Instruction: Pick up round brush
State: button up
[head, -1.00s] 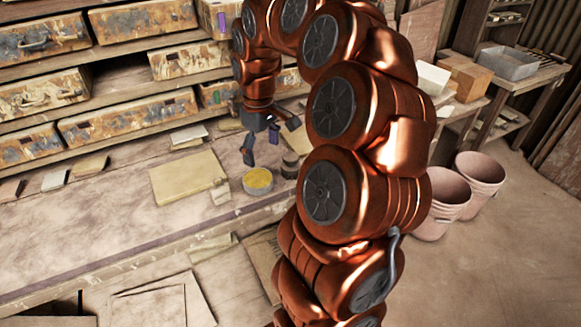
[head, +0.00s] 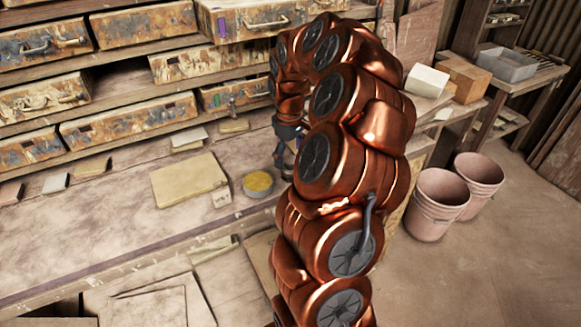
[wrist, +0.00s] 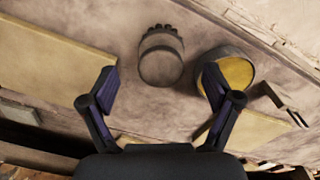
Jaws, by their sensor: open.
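The round brush (wrist: 160,58) stands on the workbench in the wrist view, a short grey cylinder with dark knobs or bristles at its far rim. My gripper (wrist: 161,82) is open above the bench. Its two dark fingers point toward the brush, which shows between and just beyond the fingertips. I see no contact. In the head view, my arm and gripper mostly hide the brush.
A round tub with yellow contents (wrist: 238,72) stands close to the brush's right, near the right finger; it also shows in the head view (head: 258,184). A flat yellowish slab (head: 189,180) lies to the left. Drawers (head: 130,119) line the back.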

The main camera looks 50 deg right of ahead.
aim_at(290, 159)
jog(key=shift+f+p, duration=0.55)
jog(key=shift+f, duration=1.25)
jog(key=c, duration=1.3)
